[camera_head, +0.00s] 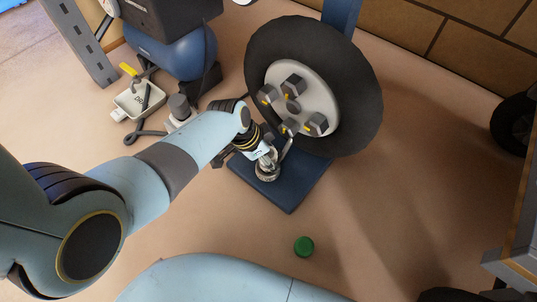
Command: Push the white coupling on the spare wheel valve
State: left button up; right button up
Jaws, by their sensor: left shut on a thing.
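The spare wheel (359,92), a black tyre with a pale grey hub and several dark lug nuts, stands upright on a blue stand. My left gripper (269,166) is at the lower left of the wheel, close beside the tyre and above the stand's base plate. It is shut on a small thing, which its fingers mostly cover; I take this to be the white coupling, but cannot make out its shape. The valve is not clearly visible, so I cannot tell whether the coupling touches it. My right gripper is not in view.
The blue base plate (290,199) lies under the wheel. A green round thing (304,246) lies on open floor. Another tyre (510,122) is at right.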

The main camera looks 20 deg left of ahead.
pick_arm(q)
jog(key=shift+f, duration=0.1)
jog(key=o, duration=1.3)
jog(key=shift+c, duration=0.2)
